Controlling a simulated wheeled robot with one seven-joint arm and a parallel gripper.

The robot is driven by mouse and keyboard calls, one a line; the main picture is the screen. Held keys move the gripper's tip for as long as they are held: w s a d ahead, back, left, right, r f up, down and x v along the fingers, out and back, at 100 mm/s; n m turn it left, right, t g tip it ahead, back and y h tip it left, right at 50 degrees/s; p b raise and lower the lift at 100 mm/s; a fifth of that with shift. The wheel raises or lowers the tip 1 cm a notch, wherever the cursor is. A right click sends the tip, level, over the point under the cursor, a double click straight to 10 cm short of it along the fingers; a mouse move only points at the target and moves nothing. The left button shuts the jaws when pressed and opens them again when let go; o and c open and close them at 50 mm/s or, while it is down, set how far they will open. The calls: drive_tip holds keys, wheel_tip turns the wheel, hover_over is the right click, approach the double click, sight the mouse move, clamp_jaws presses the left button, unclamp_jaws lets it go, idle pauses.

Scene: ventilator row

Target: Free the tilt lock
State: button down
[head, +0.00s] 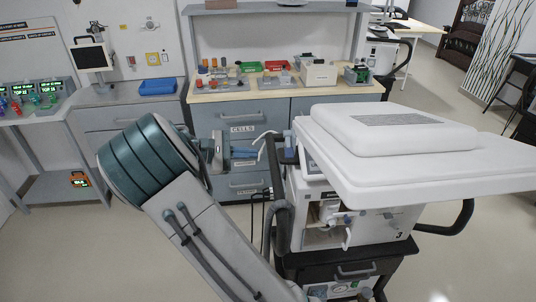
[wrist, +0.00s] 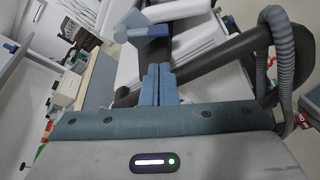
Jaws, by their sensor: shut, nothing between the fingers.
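The ventilator (head: 350,215), marked 3, stands at right centre on a dark cart. A large white tilted head (head: 470,165) sits on top of it. A small blue piece (head: 289,147), perhaps the tilt lock, is at the head's left side. In the wrist view a light blue handle-like piece (wrist: 130,24) lies just beyond the fingertips, beside a dark bar. My gripper (head: 256,153) is shut and empty, pointing right, close to the left of the ventilator head. Its blue fingers (wrist: 158,70) are together in the wrist view. I cannot tell whether they touch anything.
A grey ribbed hose (wrist: 283,55) and a dark rail (wrist: 225,50) run close to the right of my fingers. Behind stands a bench (head: 220,92) with bins and small items. A blue tray (head: 158,86) is on the left counter. Open floor shows at lower left.

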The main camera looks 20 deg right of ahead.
sight(289, 146)
drive_tip(key=p+x, duration=0.1)
drive_tip(key=x, duration=0.8)
drive_tip(key=shift+d, duration=0.3)
